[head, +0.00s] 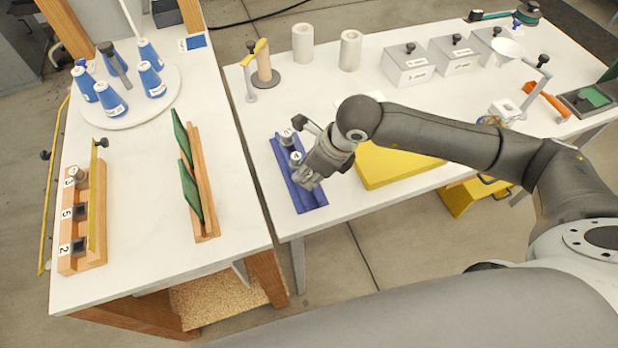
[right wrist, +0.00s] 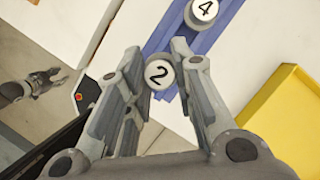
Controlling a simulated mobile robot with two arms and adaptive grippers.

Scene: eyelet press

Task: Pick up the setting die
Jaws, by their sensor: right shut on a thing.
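A blue rack (head: 313,200) stands at the front left of the right table and holds grey cylindrical dies with white numbered tops. The die marked 4 (right wrist: 204,10) is in the rack, just beyond my gripper in the right wrist view. My right gripper (head: 309,183) is low over the front part of the rack. In the right wrist view its fingers are shut on the die marked 2 (right wrist: 159,74). That die's lower part is hidden, so I cannot tell whether it still touches the rack. A small grey shape that looks like my left gripper (right wrist: 42,82) shows at the left there; its jaws are unclear.
A yellow tray (head: 385,178) lies close to the right of the rack, partly under my right arm. A yellow-handled stand (head: 265,68) is behind the rack. Grey boxes (head: 408,68) stand farther back. The left table (head: 145,240) is across a gap.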

